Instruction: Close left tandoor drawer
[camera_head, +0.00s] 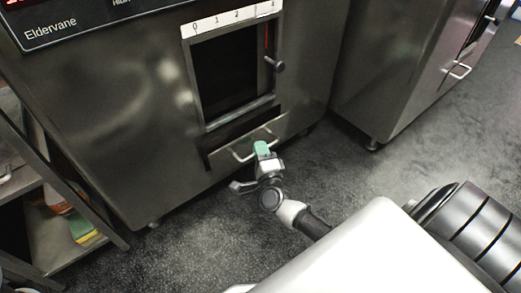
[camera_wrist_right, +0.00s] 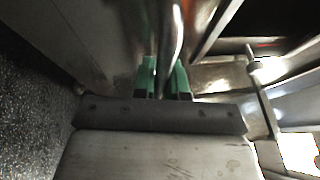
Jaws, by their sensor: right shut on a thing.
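The left tandoor (camera_head: 110,115) is a large dark steel cabinet marked "Eldervane". Its drawer (camera_head: 216,159) sits low on the front, below a square opening, with a dark gap above the drawer front. The drawer has a thin metal bar handle (camera_head: 240,156). My right gripper (camera_head: 261,150) has green fingertips and is at the handle. In the right wrist view the handle bar (camera_wrist_right: 171,40) runs between the green fingers of the gripper (camera_wrist_right: 163,80), which are shut on it. How far the drawer stands out is hard to tell. My left gripper is not in view.
A second steel unit (camera_head: 385,75) with its own handle stands to the right, beyond a narrow gap. An open shelf (camera_head: 75,258) with coloured items is at the left. The dark speckled floor (camera_head: 190,240) in front of the tandoor is clear.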

